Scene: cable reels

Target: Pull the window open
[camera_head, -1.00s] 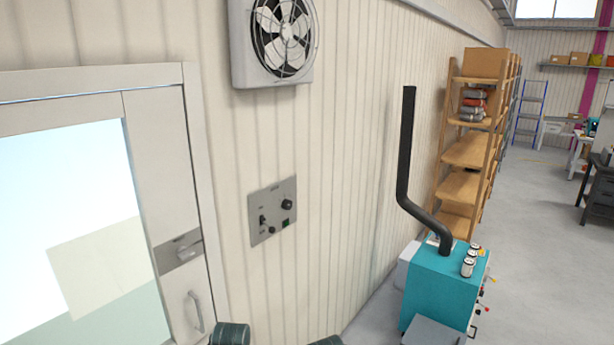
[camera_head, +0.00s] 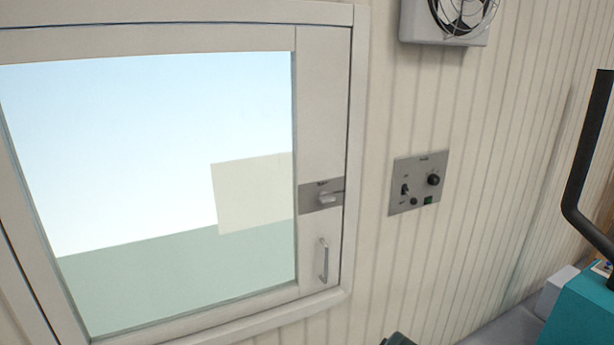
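The window (camera_head: 311,110) has a pale frame and a large glass pane (camera_head: 150,150), and it fills the left half of the head view. It looks closed in its frame. A metal latch (camera_head: 328,198) on a grey plate sits on its right side. A vertical bar handle (camera_head: 323,261) is below the latch. Neither gripper can be made out. Only a small dark green piece, probably part of my arm, shows at the bottom edge, and nothing touches the handle or latch.
A grey control panel (camera_head: 418,183) with knobs and a switch is on the wall right of the window. A fan (camera_head: 450,24) is mounted above it. A teal machine (camera_head: 577,312) with a black pipe (camera_head: 590,150) stands at the lower right.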

